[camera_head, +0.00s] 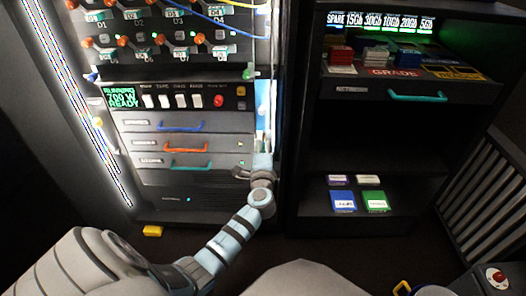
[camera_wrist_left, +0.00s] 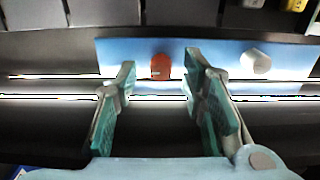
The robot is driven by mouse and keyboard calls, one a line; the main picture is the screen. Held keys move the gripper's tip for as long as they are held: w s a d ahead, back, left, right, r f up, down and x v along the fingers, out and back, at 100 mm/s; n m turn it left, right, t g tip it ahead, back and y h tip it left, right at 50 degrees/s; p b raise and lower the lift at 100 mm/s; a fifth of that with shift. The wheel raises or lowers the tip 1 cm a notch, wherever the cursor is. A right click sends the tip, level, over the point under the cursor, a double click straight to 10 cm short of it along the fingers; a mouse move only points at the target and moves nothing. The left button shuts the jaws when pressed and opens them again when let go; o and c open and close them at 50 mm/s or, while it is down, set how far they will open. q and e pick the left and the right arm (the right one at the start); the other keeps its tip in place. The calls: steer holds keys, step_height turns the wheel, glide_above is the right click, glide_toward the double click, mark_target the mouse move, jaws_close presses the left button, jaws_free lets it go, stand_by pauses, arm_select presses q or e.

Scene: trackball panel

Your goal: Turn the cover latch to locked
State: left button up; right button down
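My left gripper (camera_wrist_left: 160,78) is open, its two green fingers apart and nothing between them. In the left wrist view, an orange-red knob (camera_wrist_left: 161,66) sits on a pale blue plate (camera_wrist_left: 215,52), just ahead of the fingertips and between them. It looks like the cover latch, but its locked or unlocked setting cannot be read. A pale hexagonal piece (camera_wrist_left: 257,62) is on the plate to the right. In the head view my left gripper (camera_head: 263,160) is at the right edge of the rack, and the latch cannot be made out there. My right gripper is not seen.
The rack has drawers with blue (camera_head: 181,126), orange (camera_head: 186,147) and teal (camera_head: 190,164) handles left of my gripper. Switches and a red button (camera_head: 219,101) are above. A dark shelf unit (camera_head: 345,211) stands to the right. A yellow block (camera_head: 153,231) lies on the floor.

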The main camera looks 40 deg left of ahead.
arm_select(q)
steer(key=v, duration=1.1)
